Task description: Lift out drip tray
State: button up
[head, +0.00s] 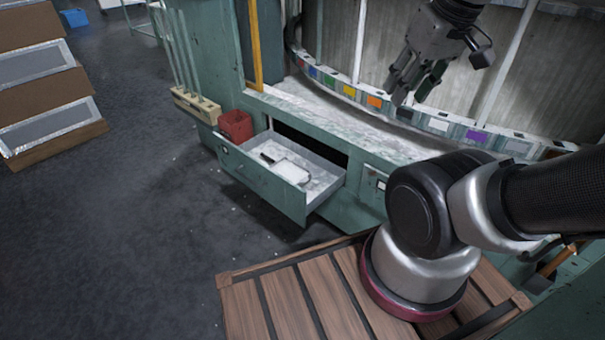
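A drawer-like tray (325,181) is pulled out from the front of the green bench, low in the middle of the head view. Its front is green and its inside is pale metal. A white flat object with a dark handle (285,168) lies in it; I cannot tell whether the drawer or something in it is the drip tray. My gripper (408,97) hangs at the upper right, above the worktop near the colored labels, apart from the drawer. Its fingers point down and look spread, with nothing visible between them.
A red bin (235,126) sits at the drawer's left. A wooden rack with glass tubes (196,105) stands beyond it. A curved row of colored labels (375,101) runs along the worktop (300,105). Wooden slats (290,300) lie below my arm. The dark floor (130,220) at left is clear.

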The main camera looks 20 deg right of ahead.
aim_at(297, 175)
jog(key=i+j+z, duration=0.1)
jog(key=z, duration=1.35)
jog(key=i+j, duration=0.1)
jog(key=j, duration=0.45)
jog(key=i+j, duration=0.1)
jog(key=j, duration=0.4)
jog(key=i+j, duration=0.1)
jog(key=j, duration=0.45)
jog(key=i+j, duration=0.1)
jog(key=j, duration=0.45)
jog(key=i+j, duration=0.1)
jog(key=j, duration=0.4)
jog(key=i+j, duration=0.1)
jog(key=j, duration=0.45)
jog(key=i+j, duration=0.1)
jog(key=j, duration=0.45)
